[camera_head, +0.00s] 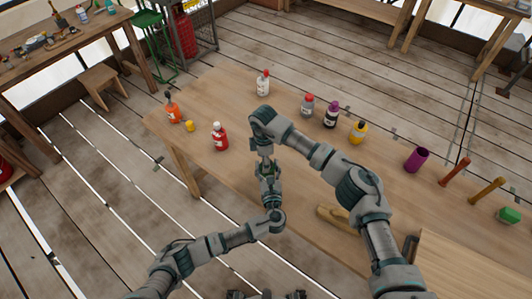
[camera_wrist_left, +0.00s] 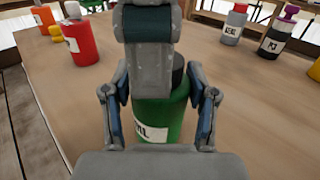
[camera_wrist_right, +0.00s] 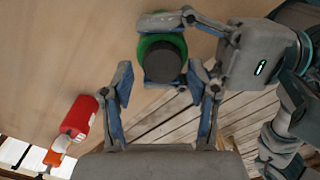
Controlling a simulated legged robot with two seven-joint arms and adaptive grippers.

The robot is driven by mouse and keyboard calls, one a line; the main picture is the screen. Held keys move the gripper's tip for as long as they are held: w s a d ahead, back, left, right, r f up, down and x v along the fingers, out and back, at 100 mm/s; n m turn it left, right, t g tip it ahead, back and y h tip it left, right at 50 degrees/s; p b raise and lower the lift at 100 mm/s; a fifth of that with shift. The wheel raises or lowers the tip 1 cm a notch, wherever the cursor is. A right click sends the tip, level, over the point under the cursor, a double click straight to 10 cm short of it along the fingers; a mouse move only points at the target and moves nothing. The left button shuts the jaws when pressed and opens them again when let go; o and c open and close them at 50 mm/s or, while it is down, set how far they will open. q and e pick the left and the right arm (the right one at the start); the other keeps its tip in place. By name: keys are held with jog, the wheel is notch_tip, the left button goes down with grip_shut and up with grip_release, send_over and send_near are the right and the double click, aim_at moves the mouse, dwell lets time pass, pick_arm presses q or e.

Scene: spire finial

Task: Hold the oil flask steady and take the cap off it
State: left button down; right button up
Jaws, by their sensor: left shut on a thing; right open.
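The green oil flask (camera_wrist_left: 170,118) stands upright on the table, its white label partly hidden, with a dark cap (camera_wrist_left: 178,72) on top. In the left wrist view my left gripper (camera_wrist_left: 162,98) is shut on the flask's body, a finger on each side. In the right wrist view I look down on the round cap (camera_wrist_right: 162,64) with a green rim of flask (camera_wrist_right: 151,42) around it. My right gripper (camera_wrist_right: 160,76) is open above, its fingertips on either side of the cap; contact cannot be told. In the head view my arms hide the flask.
A red bottle (camera_head: 220,137), an orange bottle (camera_head: 173,112) and a yellow object (camera_head: 189,126) stand left on the table (camera_head: 225,90). A white bottle (camera_head: 263,84), grey bottle (camera_head: 307,105) and dark bottle (camera_head: 331,115) stand behind. A wooden piece (camera_head: 333,214) lies near the front edge.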

pick_arm(q)
jog(key=shift+a, duration=0.3)
pick_arm(e)
jog(key=shift+a+f, duration=0.25)
jog(key=shift+f, duration=0.15)
pick_arm(q)
jog(key=shift+d, duration=0.4)
pick_arm(e)
jog(key=shift+d, duration=0.4)
grip_shut()
pick_arm(q)
jog(key=shift+s, duration=0.1)
pick_arm(e)
jog(key=shift+c, duration=0.5)
grip_release()
jog(key=shift+o, duration=0.9)
pick_arm(q)
jog(key=shift+a, duration=0.15)
pick_arm(e)
jog(key=shift+a, duration=0.2)
jog(key=r, duration=0.7)
jog(key=shift+d+r, duration=0.35)
jog(key=shift+r, duration=0.05)
jog(key=shift+c, duration=0.4)
jog(key=shift+d+f, duration=0.1)
jog(key=shift+f, duration=3.8)
